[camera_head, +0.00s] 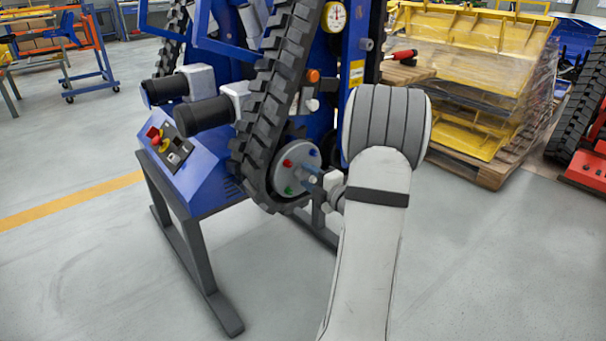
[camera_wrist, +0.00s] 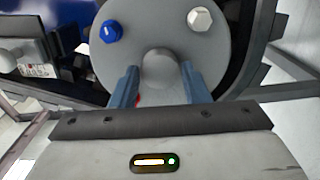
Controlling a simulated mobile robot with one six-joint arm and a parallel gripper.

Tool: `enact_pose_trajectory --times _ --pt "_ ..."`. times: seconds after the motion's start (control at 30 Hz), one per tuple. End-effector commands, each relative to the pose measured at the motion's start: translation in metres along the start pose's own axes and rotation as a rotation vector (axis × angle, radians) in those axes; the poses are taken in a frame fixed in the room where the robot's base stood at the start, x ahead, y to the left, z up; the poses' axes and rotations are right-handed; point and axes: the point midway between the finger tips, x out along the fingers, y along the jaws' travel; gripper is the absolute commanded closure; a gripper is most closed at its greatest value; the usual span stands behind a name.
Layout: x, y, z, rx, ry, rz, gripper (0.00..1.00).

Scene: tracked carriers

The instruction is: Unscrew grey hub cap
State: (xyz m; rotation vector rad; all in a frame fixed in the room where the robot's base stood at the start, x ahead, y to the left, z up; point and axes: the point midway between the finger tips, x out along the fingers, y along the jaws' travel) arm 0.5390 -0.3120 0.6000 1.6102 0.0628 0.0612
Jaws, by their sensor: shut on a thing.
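The grey hub cap (camera_wrist: 160,66) is a rounded knob at the middle of the round grey hub plate (camera_wrist: 165,22) in the wrist view. My gripper (camera_wrist: 160,82) has its two blue fingers on either side of the cap and is shut on it. In the head view, my gripper (camera_head: 316,178) reaches the hub plate (camera_head: 298,158) from the right; the cap is hidden there by the fingers. A blue cap (camera_wrist: 110,31) and a white cap (camera_wrist: 200,19) sit farther out on the plate. A red cap (camera_wrist: 137,99) is mostly hidden behind the left finger.
The hub sits at the lower end of a black rubber track (camera_head: 275,85) on a blue carrier. A control box (camera_head: 178,150) with a red button stands left, on a dark stand (camera_head: 205,270). Yellow parts on a pallet (camera_head: 480,165) stand right. The floor in front is clear.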

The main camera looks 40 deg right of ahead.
Motion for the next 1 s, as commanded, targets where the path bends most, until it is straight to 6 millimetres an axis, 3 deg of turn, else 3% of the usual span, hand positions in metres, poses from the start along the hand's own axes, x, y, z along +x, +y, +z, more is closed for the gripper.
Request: enact_pose_trajectory --times 0.17,0.57,1.0 --pt "0.0003 0.0006 0.0002 -0.154 0.000 0.001 0.77" --pt "0.0004 0.0010 0.0003 -0.208 -0.001 0.002 0.77" --pt "0.0005 0.0014 0.0005 -0.782 -0.002 0.003 0.77"
